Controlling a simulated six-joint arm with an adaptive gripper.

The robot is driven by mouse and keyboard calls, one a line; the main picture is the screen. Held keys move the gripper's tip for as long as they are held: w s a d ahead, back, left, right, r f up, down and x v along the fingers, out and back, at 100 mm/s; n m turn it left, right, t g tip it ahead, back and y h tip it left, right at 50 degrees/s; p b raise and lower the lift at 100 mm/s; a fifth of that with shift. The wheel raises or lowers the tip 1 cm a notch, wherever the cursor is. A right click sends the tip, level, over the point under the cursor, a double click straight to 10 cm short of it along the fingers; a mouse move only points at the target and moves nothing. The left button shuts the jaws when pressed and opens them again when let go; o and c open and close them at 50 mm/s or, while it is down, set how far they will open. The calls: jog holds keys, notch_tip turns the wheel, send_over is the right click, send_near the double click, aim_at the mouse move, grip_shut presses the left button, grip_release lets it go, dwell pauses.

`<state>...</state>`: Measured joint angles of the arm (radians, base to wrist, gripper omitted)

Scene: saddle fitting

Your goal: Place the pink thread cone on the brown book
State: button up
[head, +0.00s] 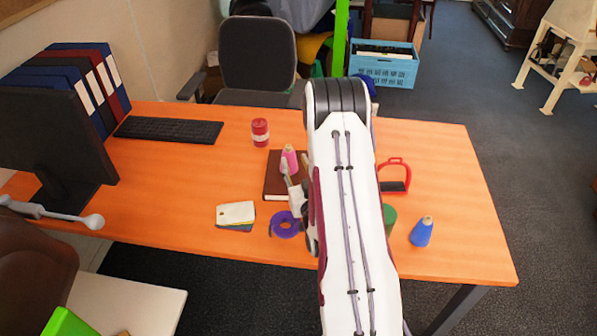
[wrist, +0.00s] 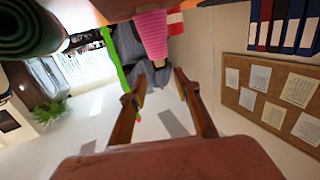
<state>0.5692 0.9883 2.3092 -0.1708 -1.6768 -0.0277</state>
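The pink thread cone (head: 290,158) stands upright on the brown book (head: 275,184) in the head view, near the book's back right part. In the wrist view, which is turned over, the pink cone (wrist: 153,34) shows beyond the fingertips, its wide end towards the brown surface at the top edge. My gripper (head: 287,174) is just in front of the cone. In the wrist view my gripper (wrist: 157,88) has its two fingers spread with nothing between them. My arm hides the book's right side.
A red-and-white can (head: 260,132) stands behind the book. A purple tape roll (head: 285,224) and cards (head: 236,213) lie in front. Right of my arm are a green cylinder (head: 389,218), a blue cone (head: 422,232) and a red stirrup (head: 395,177).

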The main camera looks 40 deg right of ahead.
jog(key=shift+v, duration=1.55)
jog(key=w+a+r+n+g+y, duration=0.2)
jog(key=w+a+r+y, duration=0.15)
jog(key=a+r, duration=0.35)
jog(key=s+a+r+n+g, duration=0.1)
jog(key=s+a+r+g, duration=0.25)
jog(key=a+r, duration=0.45)
jog(key=s+a+r+g+y, duration=0.1)
jog(key=s+a, duration=0.3)
jog(key=s, duration=0.5)
jog(key=s+a+r+n+g+y, duration=0.1)
jog(key=s+a+r+g, duration=0.1)
jog(key=s, duration=0.7)
jog(key=s+a+r+g+y, duration=0.1)
jog(key=s+a+r, duration=0.3)
jog(key=s, duration=0.5)
jog(key=shift+s+a+n+g, duration=0.3)
jog(key=shift+a+g, duration=0.15)
jog(key=shift+a, duration=0.65)
